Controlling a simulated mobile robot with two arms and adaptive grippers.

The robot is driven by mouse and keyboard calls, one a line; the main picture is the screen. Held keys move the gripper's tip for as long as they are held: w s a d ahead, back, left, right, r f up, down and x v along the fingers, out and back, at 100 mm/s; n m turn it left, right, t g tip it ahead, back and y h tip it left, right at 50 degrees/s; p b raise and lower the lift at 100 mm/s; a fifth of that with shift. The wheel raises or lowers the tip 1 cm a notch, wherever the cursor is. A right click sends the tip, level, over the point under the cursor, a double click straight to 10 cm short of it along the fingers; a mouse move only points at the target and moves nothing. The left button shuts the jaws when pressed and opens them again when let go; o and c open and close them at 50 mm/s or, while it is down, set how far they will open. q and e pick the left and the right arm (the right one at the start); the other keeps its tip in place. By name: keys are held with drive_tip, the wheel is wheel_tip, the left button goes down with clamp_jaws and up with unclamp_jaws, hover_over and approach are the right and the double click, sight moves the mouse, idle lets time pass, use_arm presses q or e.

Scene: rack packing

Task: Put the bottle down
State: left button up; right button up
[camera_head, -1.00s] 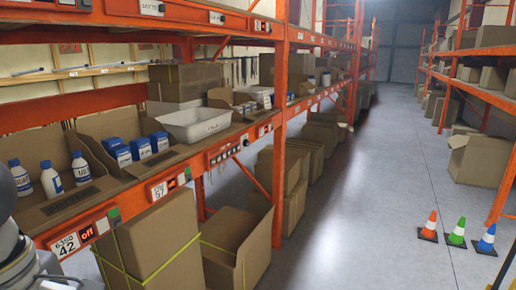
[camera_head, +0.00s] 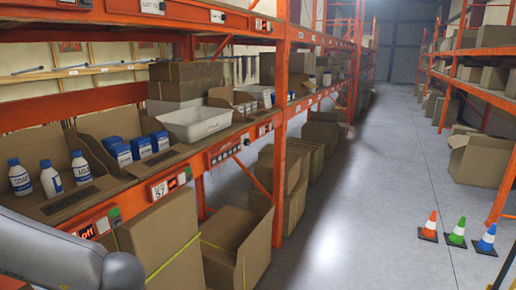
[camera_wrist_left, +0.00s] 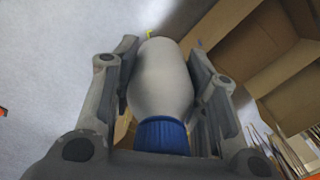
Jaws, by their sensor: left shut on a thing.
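In the left wrist view a white bottle (camera_wrist_left: 163,85) with a ribbed blue cap (camera_wrist_left: 162,134) sits between the fingers of my left gripper (camera_wrist_left: 163,75). The gripper is shut on the bottle, with the cap towards the camera. In the head view only part of my left arm shows at the lower left; its gripper and the held bottle are out of that view. Three similar white bottles (camera_head: 52,179) with blue caps stand upright in an open cardboard box (camera_head: 37,148) on the left shelf. My right gripper is not in view.
Blue-and-white boxes (camera_head: 140,147) and a white bin (camera_head: 197,123) stand on the same shelf. Cardboard boxes (camera_head: 160,235) stand below it. Three cones (camera_head: 457,233) stand on the floor at right. The aisle floor (camera_head: 370,190) is clear.

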use_arm(q)
drive_tip(key=s+a+r+n, duration=0.1)
drive_tip(key=a+r+n, duration=0.15)
drive_tip(key=a, duration=0.75)
drive_tip(key=s+a+r+n, duration=0.1)
drive_tip(key=a+n, duration=0.2)
drive_tip(key=a, duration=0.6)
drive_tip(key=d+f+m, duration=0.1)
drive_tip(key=d+f, duration=0.5)
drive_tip(key=d, duration=0.3)
drive_tip(key=d+r+m, duration=0.1)
drive_tip(key=d, duration=0.2)
drive_tip(key=w+d+m, duration=0.1)
drive_tip(key=d+m, duration=0.1)
drive_tip(key=d, duration=0.2)
drive_tip(key=w+d+r+m, duration=0.1)
drive_tip(key=d, duration=0.2)
drive_tip(key=shift+w+d+r+m, duration=0.1)
drive_tip(key=shift+d+r+m, duration=0.15)
drive_tip(key=shift+r+m, duration=0.1)
use_arm(e)
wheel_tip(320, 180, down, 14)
drive_tip(key=b, duration=1.4)
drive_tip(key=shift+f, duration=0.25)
use_arm(q)
wheel_tip(320, 180, down, 15)
drive_tip(key=shift+a+b, duration=0.25)
drive_tip(key=shift+b, duration=0.05)
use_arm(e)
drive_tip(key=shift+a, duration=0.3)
